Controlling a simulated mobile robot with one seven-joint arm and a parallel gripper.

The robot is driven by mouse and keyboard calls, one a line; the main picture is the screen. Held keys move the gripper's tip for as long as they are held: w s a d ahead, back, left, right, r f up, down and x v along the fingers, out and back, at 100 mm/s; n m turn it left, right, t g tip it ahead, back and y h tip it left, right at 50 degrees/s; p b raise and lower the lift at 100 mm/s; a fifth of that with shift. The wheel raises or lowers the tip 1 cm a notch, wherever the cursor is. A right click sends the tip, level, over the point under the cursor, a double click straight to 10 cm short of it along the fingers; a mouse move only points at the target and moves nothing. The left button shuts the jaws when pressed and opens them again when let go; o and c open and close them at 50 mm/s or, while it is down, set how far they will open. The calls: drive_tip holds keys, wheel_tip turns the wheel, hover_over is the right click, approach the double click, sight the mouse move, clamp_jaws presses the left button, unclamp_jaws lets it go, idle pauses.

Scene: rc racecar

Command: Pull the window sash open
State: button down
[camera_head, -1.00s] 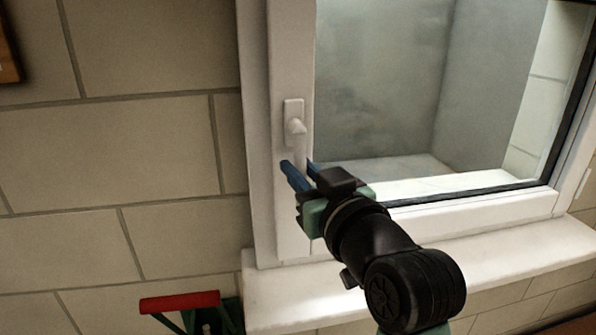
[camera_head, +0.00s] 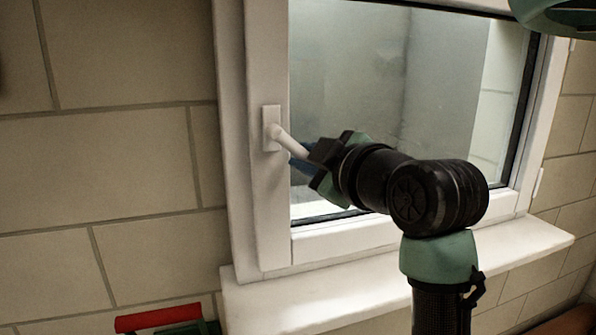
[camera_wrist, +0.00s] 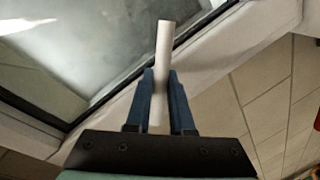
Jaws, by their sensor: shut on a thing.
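The window sash (camera_head: 345,238) is a white frame around a large pane and appears closed in its outer frame. Its white handle (camera_head: 290,143) is on the left stile and slants down to the right from its base plate. My gripper (camera_head: 304,160) is shut on the outer part of the handle. In the wrist view, the blue fingers of my gripper (camera_wrist: 160,82) lie on both sides of the white handle bar (camera_wrist: 163,48), whose end sticks out beyond the fingertips. In the head view the fingers are partly hidden by the gripper body.
A white sill (camera_head: 300,298) juts out below the window. A red-handled item (camera_head: 158,317) stands at the bottom left, partly cut off. The block wall (camera_head: 120,160) left of the window is bare.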

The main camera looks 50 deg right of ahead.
drive_tip(key=n, duration=0.1)
drive_tip(key=r+n, duration=0.1)
drive_tip(key=d+r+n+b, duration=0.1)
drive_tip(key=shift+s+n+g+h, duration=0.35)
drive_tip(key=shift+n+g+h, duration=0.05)
drive_tip(key=shift+d+r+n+h, duration=0.1)
drive_tip(key=shift+r+n+h, duration=0.45)
drive_tip(key=shift+n, duration=0.65)
drive_tip(key=shift+r, duration=0.2)
drive_tip(key=shift+s, duration=0.1)
